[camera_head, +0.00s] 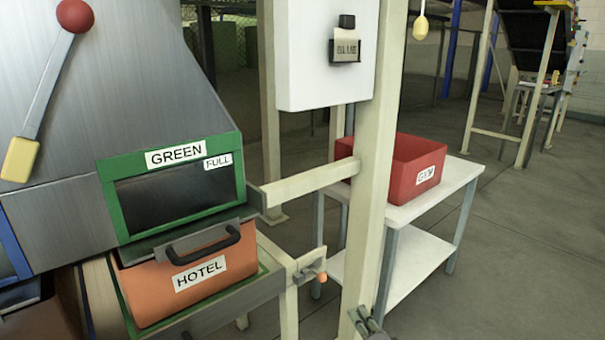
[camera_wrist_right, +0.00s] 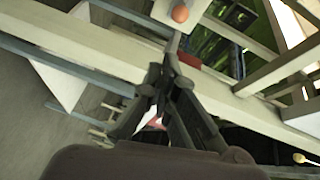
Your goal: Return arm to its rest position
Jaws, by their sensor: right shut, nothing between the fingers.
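My right gripper (camera_head: 366,322) shows at the bottom edge of the head view, in front of the cream post. In the right wrist view my right gripper (camera_wrist_right: 165,75) has its fingertips together with nothing between them. An orange-tipped lever (camera_wrist_right: 180,14) shows beyond the fingertips in the wrist view, apart from them. The same lever (camera_head: 319,277) is on the cream frame in the head view, left of and above my gripper. My left gripper is not in view.
An orange bag labelled HOTEL (camera_head: 190,281) sits in the bay below the green FULL window (camera_head: 175,195). A cream post (camera_head: 374,170) and crossbar stand close to my right gripper. A red GYM bin (camera_head: 408,172) stands on a white table (camera_head: 435,190). Floor at right is clear.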

